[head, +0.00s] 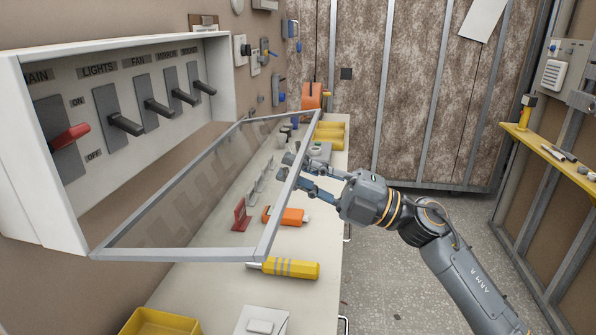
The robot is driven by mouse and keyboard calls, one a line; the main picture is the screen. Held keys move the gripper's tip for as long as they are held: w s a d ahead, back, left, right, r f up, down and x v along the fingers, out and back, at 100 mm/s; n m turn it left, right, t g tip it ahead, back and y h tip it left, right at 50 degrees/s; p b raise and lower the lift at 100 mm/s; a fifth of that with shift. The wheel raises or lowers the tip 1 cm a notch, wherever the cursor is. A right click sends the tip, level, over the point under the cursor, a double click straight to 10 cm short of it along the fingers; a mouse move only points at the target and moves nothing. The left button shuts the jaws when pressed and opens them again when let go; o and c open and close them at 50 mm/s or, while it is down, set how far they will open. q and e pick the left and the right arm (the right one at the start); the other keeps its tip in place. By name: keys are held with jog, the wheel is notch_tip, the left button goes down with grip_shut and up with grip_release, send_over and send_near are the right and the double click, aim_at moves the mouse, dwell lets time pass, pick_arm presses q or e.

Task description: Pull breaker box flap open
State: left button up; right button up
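The white breaker box (225,75) is on the left wall, with a red main switch and several black switches inside. Its flap (182,255), a clear pane in a grey frame, is swung down and out from the box's lower edge. It slants over the workbench, and the switches are uncovered. My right gripper (291,170) is at the flap's outer frame bar, with its fingers overlapping the bar. I cannot tell whether they pinch it or only touch it. My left gripper is out of view.
The workbench (230,285) below holds a yellow-handled tool (290,269), an orange tool (291,217), a red item (241,215) and a yellow bin (160,322). A yellow shelf (550,158) is at right. The floor (400,270) between is clear apart from my arm above it.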

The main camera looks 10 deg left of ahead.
jog(key=v, duration=1.2)
